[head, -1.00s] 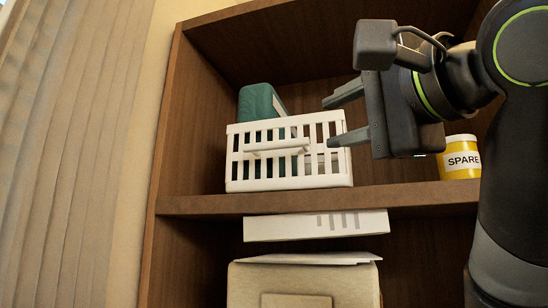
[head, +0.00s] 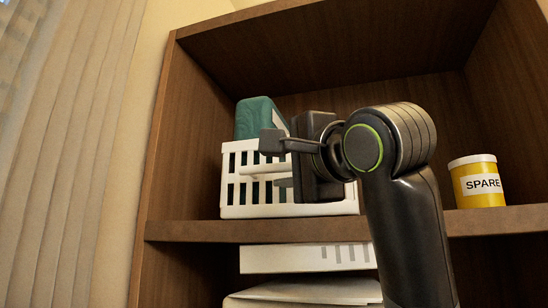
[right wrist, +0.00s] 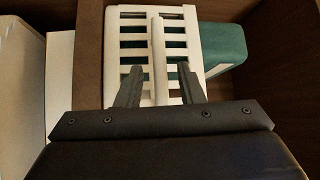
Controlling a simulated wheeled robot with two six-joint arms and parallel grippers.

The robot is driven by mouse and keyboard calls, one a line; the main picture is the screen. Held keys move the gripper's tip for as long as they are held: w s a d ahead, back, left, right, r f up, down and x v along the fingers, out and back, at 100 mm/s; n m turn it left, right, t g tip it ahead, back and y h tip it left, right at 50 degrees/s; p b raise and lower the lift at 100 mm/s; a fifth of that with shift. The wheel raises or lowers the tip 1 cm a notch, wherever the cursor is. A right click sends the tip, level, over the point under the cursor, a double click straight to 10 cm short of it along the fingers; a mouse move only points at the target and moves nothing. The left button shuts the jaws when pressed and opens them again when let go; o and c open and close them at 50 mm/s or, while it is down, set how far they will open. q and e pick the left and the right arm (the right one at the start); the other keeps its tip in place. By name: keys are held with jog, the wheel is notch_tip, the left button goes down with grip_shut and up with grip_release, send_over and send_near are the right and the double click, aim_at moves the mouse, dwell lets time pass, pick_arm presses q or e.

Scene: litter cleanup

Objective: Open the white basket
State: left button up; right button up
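The white basket (head: 236,211) with slatted sides stands on the cabinet shelf, with a bar handle (head: 262,170) across its front. In the right wrist view the basket (right wrist: 123,52) shows its slats and the handle (right wrist: 158,45) runs between my fingers. My right gripper (head: 283,167) is in front of the basket and hides its right part in the head view. In the right wrist view my right gripper (right wrist: 159,75) is open, one finger on each side of the handle, with gaps visible. My left gripper is not in view.
A teal box (head: 255,116) sticks up from inside the basket. A yellow SPARE jar (head: 477,182) stands to the right on the same shelf (head: 190,231). White boxes (head: 300,258) lie on the level below. The cabinet's left wall (head: 190,130) is close to the basket.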

aim_at(277, 168)
jog(key=shift+p+x, duration=0.4)
jog(key=shift+x, duration=1.5)
jog(key=shift+f, duration=0.1)
grip_shut()
